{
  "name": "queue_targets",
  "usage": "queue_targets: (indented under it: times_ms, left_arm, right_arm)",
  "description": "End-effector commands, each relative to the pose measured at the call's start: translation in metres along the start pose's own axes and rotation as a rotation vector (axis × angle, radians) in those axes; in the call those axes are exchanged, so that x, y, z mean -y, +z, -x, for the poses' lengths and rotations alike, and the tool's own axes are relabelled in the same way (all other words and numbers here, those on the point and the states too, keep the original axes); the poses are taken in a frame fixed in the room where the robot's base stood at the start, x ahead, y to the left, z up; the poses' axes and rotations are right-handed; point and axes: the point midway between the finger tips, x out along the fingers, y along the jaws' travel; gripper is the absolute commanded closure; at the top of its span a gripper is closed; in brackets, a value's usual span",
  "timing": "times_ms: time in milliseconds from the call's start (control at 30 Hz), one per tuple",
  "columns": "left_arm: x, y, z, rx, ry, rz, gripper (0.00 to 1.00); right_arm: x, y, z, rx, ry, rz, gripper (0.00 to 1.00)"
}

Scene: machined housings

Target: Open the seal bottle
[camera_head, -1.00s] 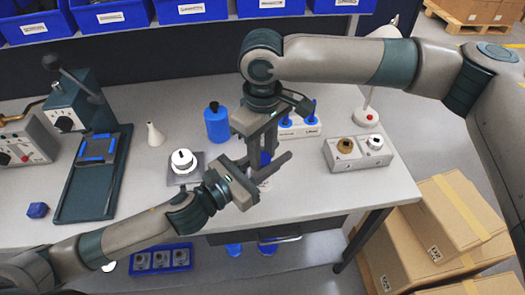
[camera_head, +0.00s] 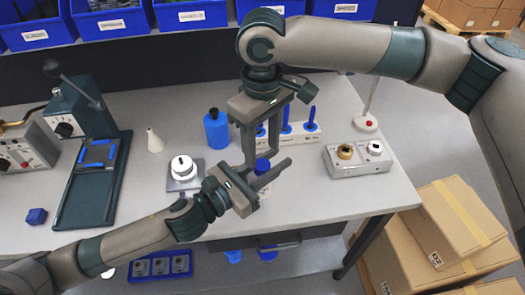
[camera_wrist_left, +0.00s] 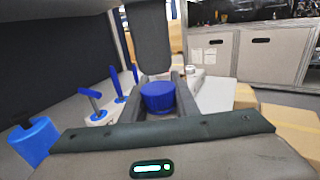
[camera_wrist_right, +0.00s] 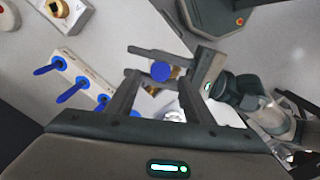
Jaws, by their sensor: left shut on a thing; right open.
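The seal bottle has a blue cap (camera_head: 262,166); its body is mostly hidden by the grippers in the head view. My left gripper (camera_head: 268,176) is shut on the bottle just below the cap. In the left wrist view the cap (camera_wrist_left: 158,97) stands upright between the fingers. My right gripper (camera_head: 262,155) points down from above, open and empty, with its fingertips close over the cap. In the right wrist view the cap (camera_wrist_right: 161,71) lies between the spread right fingers; whether they touch it is unclear.
A blue bottle (camera_head: 217,129) stands left of the grippers. A white rack with blue-handled tools (camera_head: 287,129) is behind them. A grey block with brass and white fittings (camera_head: 358,158) is at the right. A scale with a white part (camera_head: 183,170) and a press (camera_head: 95,160) are left.

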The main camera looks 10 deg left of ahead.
Motion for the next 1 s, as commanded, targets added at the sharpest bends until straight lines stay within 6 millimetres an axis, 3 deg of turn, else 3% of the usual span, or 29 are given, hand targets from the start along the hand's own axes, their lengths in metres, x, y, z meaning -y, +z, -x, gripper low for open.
queue_targets:
  times_ms: [233, 267, 367, 733, 1000]
  left_arm:
    - [0.000, 0.001, 0.000, 0.001, 0.000, 0.000, 1.00]
    - [0.000, 0.001, 0.000, 0.001, 0.000, 0.000, 1.00]
    - [0.000, 0.001, 0.000, 0.001, 0.000, 0.000, 1.00]
    - [0.000, 0.000, 0.000, 0.001, 0.000, 0.000, 1.00]
    - [0.000, 0.000, 0.000, 0.001, 0.000, 0.000, 1.00]
  right_arm:
    - [0.000, 0.000, 0.001, 0.001, 0.000, 0.000, 0.53]
    - [0.000, 0.000, 0.001, 0.001, 0.000, 0.000, 0.60]
    - [0.000, 0.000, 0.004, 0.000, 0.001, 0.000, 0.61]
    - [0.000, -0.001, 0.067, -0.001, 0.002, 0.001, 0.61]
    - [0.001, 0.000, 0.077, 0.001, 0.000, 0.004, 0.61]
